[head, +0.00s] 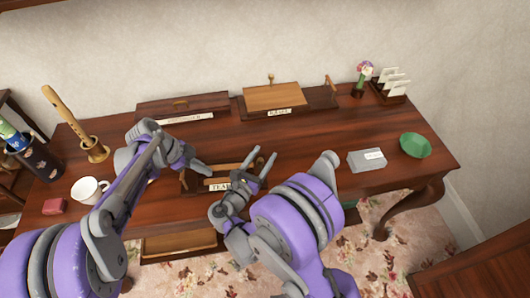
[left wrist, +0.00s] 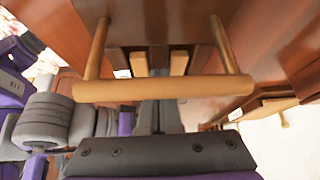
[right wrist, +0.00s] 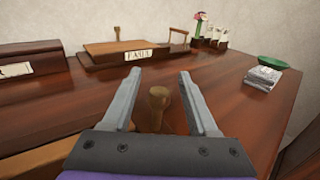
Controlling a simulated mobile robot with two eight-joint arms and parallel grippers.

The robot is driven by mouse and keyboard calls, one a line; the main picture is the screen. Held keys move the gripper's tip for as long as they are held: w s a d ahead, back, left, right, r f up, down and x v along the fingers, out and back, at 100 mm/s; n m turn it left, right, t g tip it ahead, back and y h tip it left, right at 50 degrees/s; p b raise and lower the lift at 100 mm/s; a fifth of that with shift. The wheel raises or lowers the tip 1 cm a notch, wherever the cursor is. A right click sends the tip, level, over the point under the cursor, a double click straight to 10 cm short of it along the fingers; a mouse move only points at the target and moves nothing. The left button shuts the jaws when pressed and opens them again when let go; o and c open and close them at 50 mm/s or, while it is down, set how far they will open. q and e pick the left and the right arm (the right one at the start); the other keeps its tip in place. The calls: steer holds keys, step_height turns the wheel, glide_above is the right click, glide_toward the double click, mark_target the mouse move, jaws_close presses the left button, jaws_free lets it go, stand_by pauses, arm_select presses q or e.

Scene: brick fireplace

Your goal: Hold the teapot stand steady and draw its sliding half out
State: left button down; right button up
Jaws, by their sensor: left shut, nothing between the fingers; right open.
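The teapot stand (head: 187,184) is a dark wooden piece near the table's front edge, with light wooden bars and a partly hidden "TEA" label (head: 220,187). In the left wrist view its light wooden handle bar (left wrist: 160,89) on two posts crosses in front of my left gripper (left wrist: 155,76). That gripper is shut and empty, its fingers passing behind the bar; contact is unclear. In the head view my left gripper (head: 204,168) is at the stand's left part. My right gripper (head: 263,156) is open at its right. A round wooden knob (right wrist: 158,96) shows between the right fingers, apart from both.
Behind are a long dark box (head: 183,105) and a labelled board (head: 273,97) with a knob.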

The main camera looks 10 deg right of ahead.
steer(key=shift+x, duration=0.8)
jaws_close()
stand_by(0.9)
